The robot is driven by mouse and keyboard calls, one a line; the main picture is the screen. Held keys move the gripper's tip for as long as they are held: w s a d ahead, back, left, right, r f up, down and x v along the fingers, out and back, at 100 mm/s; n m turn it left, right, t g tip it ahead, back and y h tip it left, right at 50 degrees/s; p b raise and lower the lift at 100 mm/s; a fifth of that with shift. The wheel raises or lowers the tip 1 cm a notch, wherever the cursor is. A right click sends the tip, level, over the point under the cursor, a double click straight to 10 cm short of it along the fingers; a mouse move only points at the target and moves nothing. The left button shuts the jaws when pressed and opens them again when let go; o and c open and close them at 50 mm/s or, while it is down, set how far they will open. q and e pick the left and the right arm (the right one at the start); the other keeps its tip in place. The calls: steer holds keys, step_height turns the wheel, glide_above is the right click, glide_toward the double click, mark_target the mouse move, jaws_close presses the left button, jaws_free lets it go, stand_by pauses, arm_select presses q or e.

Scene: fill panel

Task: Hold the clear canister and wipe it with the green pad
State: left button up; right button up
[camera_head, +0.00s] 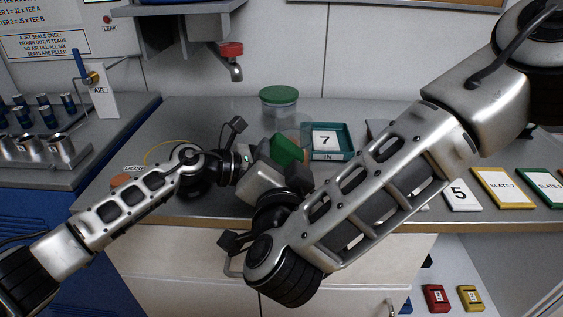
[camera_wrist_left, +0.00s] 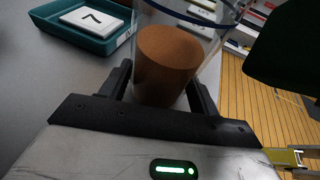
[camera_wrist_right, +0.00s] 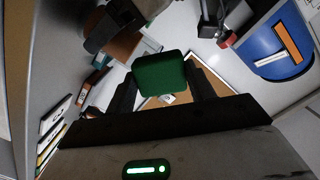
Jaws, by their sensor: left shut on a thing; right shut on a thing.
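The clear canister (camera_wrist_left: 207,68) holds a brown cylinder (camera_wrist_left: 168,62) and has a blue line near its rim. My left gripper (camera_wrist_left: 160,90) is shut on it, with a finger on either side. In the head view the canister is mostly hidden behind my right gripper (camera_head: 275,172) and the pad. The green pad (camera_wrist_right: 160,75) is between the fingers of my right gripper, which is shut on it. In the head view the pad (camera_head: 287,149) is in front of the canister. In the left wrist view the dark green pad (camera_wrist_left: 287,50) is right of the canister; contact is unclear.
A green-lidded clear jar (camera_head: 279,101) stands at the back of the grey counter (camera_head: 190,120). A teal tray (camera_head: 333,152) with a card marked 7 lies just right of the grippers. Several framed slates (camera_head: 502,187) line the right. A red-handled tap (camera_head: 231,60) hangs above.

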mark_target(304, 160)
steer(key=shift+w, duration=1)
steer(key=shift+d, duration=0.1)
steer(key=shift+d, duration=1.6)
steer(key=shift+w+d, duration=0.1)
steer(key=shift+d, duration=0.05)
steer(key=shift+a, duration=1.85)
steer(key=shift+s, duration=3.15)
steer(key=shift+s, duration=0.1)
